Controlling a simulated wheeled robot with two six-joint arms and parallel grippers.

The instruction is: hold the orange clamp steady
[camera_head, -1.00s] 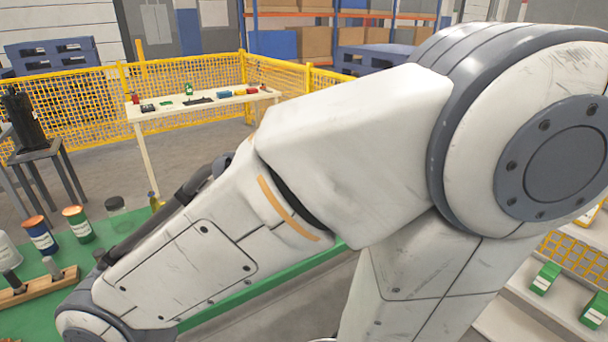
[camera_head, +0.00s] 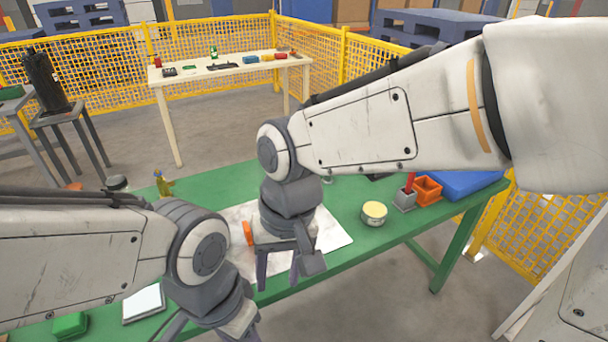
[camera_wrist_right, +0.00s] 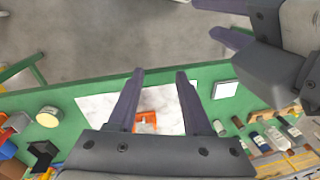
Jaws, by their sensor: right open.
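The orange clamp (camera_head: 248,233) shows partly at the left side of my right gripper (camera_head: 279,276), over a white sheet on the green table. In the right wrist view it is an orange piece (camera_wrist_right: 146,121) seen between the bases of the open fingers of my right gripper (camera_wrist_right: 160,73); the palm hides its near end. I cannot tell whether it touches a finger. My left gripper (camera_wrist_right: 212,20) has its two fingers apart and empty in the right wrist view. In the head view it is low, left of the right gripper, and partly cut off.
The white sheet (camera_head: 325,232) lies on the green table (camera_head: 345,195). A round yellow-topped tin (camera_head: 374,212), an orange bin (camera_head: 428,190) and a blue case (camera_head: 468,184) stand to the right. A white-faced square item (camera_head: 143,303) lies near the left arm.

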